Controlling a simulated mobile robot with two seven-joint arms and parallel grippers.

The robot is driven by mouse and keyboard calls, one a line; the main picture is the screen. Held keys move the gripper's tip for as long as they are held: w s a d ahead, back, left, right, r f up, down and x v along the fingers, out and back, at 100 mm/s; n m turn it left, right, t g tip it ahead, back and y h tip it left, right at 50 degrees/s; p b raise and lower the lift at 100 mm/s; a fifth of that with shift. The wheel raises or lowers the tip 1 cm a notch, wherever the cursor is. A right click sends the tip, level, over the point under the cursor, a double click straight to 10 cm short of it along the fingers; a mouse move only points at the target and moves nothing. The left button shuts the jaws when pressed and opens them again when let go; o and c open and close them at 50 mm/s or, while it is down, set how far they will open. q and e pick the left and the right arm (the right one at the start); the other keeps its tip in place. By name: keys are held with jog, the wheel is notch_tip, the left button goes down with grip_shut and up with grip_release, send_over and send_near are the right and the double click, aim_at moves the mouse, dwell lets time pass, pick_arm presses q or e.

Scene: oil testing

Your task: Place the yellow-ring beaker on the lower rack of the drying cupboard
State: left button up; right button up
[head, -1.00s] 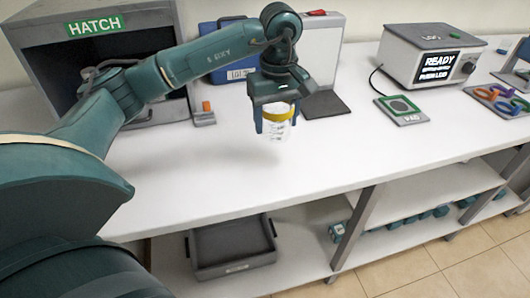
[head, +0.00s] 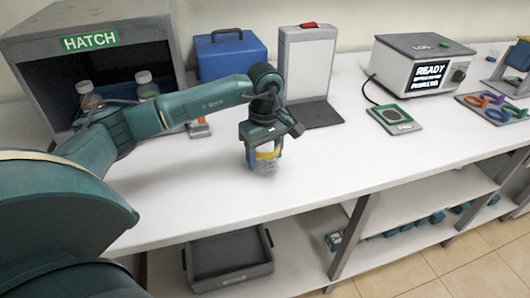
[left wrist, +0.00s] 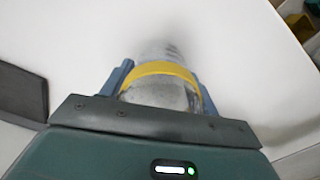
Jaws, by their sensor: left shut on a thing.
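The yellow-ring beaker (head: 267,160) is clear glass with a yellow band. My left gripper (head: 264,150) is shut on it and holds it upright over the front part of the white bench. In the left wrist view the beaker (left wrist: 160,84) sits between the two blue fingers of the left gripper (left wrist: 160,90). The fingers partly hide the beaker in the head view. No drying cupboard is clearly identifiable; the only cupboard-like box is marked HATCH. My right gripper is not in view.
The grey HATCH box (head: 90,42) holds bottles at the back left. A blue case (head: 232,55), a white panel stand (head: 308,65) and a READY device (head: 420,62) stand along the back. A grey tray (head: 230,262) sits on the shelf below. The bench (head: 340,165) front is mostly clear.

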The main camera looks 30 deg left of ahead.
pick_arm(q)
jog(key=o, duration=0.6)
jog(key=shift+f, duration=0.15)
jog(key=shift+c, duration=0.2)
jog(key=o, duration=0.4)
jog(key=shift+o, duration=0.2)
